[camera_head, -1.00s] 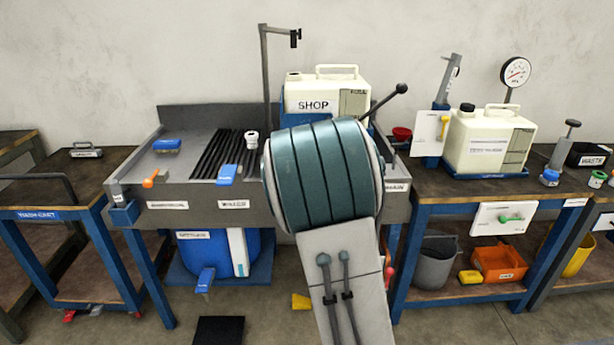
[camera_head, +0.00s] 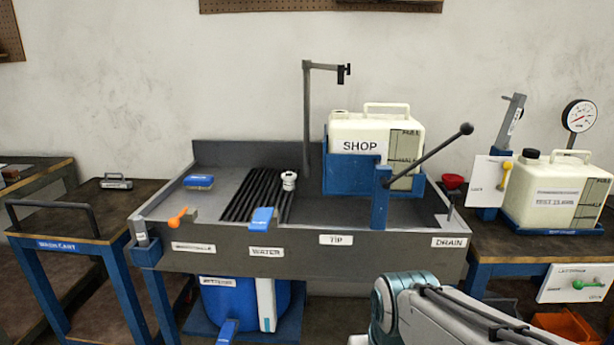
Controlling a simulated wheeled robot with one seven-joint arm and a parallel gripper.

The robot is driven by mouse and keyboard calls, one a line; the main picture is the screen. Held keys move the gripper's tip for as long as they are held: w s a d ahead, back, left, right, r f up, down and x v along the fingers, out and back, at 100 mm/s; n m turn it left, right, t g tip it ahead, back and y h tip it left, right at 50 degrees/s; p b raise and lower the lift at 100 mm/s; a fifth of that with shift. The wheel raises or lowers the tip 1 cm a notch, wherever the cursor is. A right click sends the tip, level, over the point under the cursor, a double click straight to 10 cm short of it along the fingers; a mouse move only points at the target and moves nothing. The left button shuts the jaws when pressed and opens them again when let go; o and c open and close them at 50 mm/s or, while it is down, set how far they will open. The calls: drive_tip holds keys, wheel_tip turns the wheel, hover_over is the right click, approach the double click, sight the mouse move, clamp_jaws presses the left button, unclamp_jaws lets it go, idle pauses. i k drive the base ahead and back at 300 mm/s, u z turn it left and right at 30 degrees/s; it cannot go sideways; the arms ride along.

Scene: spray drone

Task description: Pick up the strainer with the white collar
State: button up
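A small strainer with a white collar (camera_head: 289,180) stands near the right end of the dark bars in the grey sink, left of the SHOP jug. Its lower part is hard to make out at this size. My gripper is outside the picture. Only a link of my arm shows at the bottom right, in front of the sink and well apart from the strainer.
The sink (camera_head: 350,210) holds a black slatted rack (camera_head: 255,192). A blue stand carries the SHOP jug (camera_head: 372,145), with a long lever (camera_head: 430,153) and a tall post (camera_head: 306,110) nearby. A cart (camera_head: 90,222) stands left; a bench with a TEST CLEAN-type jug (camera_head: 560,190) stands right.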

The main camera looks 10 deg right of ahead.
sight(289, 178)
drive_tip(key=z, duration=0.2)
drive_tip(key=i, duration=1.15)
drive_tip(key=u, duration=0.2)
